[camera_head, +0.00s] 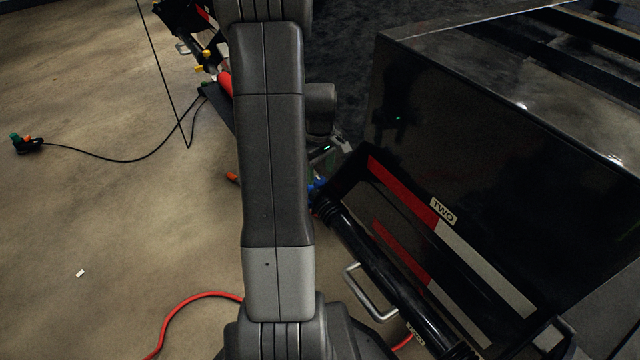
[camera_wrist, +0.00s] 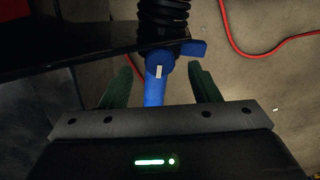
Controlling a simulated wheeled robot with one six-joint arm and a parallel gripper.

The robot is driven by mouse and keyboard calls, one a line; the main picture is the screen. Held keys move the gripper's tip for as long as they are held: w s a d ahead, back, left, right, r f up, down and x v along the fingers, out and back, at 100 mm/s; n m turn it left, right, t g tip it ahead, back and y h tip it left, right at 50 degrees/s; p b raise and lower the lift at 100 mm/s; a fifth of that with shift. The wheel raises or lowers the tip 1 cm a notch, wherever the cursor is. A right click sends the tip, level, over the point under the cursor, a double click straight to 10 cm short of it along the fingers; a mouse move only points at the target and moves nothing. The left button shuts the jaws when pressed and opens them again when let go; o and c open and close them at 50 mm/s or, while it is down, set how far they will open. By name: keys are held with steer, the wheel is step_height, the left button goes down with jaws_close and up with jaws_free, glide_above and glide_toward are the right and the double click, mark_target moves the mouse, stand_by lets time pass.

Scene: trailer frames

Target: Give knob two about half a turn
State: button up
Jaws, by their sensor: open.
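A blue knob (camera_wrist: 155,88) with a small white mark and a side lug shows in the wrist view, below a black ribbed part. My gripper (camera_wrist: 160,72) is open, with one green finger on each side of the blue knob. I see gaps between the fingers and the knob, and nothing is gripped. In the head view a bit of the blue knob (camera_head: 317,184) shows at the end of a black bar, beside my arm. A label reading TWO (camera_head: 443,210) is on the dark trailer frame to its right. My gripper is mostly hidden behind my arm in the head view.
The trailer frame (camera_head: 480,130) with a red and white stripe fills the right side. A metal handle (camera_head: 368,293) hangs below the black bar (camera_head: 385,275). A red hose (camera_head: 185,303) and a black cable (camera_head: 110,159) lie on the floor. The floor at left is mostly clear.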

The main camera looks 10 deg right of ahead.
mark_target(320, 180)
steer(key=shift+f+b, duration=0.45)
steer(key=shift+f, duration=1.5)
steer(key=c, duration=1)
steer(key=shift+r+m+p, duration=0.15)
steer(key=shift+m+p, duration=0.6)
steer(key=shift+m, duration=0.45)
steer(key=shift+m+p, duration=0.3)
steer(key=shift+m, duration=0.9)
steer(key=o, duration=1)
